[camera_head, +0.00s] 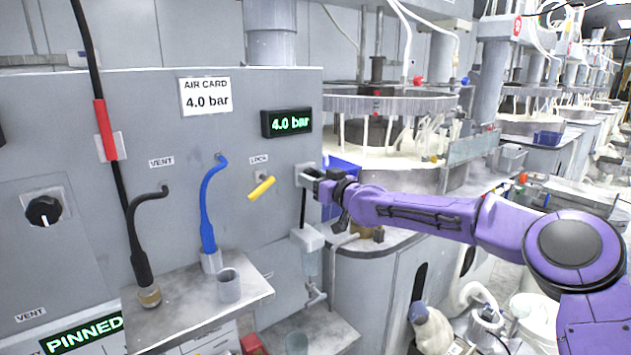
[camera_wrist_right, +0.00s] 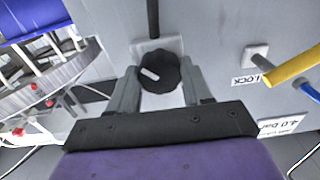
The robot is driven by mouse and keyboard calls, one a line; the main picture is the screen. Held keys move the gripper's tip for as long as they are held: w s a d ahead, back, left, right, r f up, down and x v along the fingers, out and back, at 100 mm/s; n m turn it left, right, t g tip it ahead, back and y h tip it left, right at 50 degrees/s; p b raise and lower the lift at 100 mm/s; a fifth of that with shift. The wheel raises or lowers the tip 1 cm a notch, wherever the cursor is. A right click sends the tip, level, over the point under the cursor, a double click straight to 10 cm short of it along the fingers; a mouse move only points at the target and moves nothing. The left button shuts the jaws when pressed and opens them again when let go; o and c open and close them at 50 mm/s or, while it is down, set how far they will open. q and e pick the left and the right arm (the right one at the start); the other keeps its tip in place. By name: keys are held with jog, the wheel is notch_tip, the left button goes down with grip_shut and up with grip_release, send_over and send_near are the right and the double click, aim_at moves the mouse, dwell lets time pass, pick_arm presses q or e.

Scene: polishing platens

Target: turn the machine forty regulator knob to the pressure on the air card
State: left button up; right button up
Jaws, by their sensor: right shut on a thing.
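The air card (camera_head: 205,97) on the grey cabinet reads 4.0 bar. The green display (camera_head: 287,122) to its right also reads 4.0 bar. My right gripper (camera_head: 314,177) reaches the right part of the panel. In the right wrist view, a black knob (camera_wrist_right: 158,72) with a white pointer mark sits on a light square plate. My right gripper (camera_wrist_right: 158,88) has one finger on each side of this knob and is shut on it. In the head view the gripper hides the knob. My left gripper is not in view.
A yellow lever (camera_head: 261,188) labelled as a lock sits left of my right gripper. Another black knob (camera_head: 44,210) is at the far left. A blue hose (camera_head: 207,210) and a black hose (camera_head: 134,235) run down to a shelf (camera_head: 180,312) with a grey cup (camera_head: 229,285).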

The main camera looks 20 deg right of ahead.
dwell(0.4)
jog(key=o, duration=1)
jog(key=shift+o, duration=0.2)
jog(key=b+v, duration=0.4)
jog(key=v, duration=0.6)
jog(key=shift+s, duration=0.25)
jog(key=shift+d+r, duration=0.1)
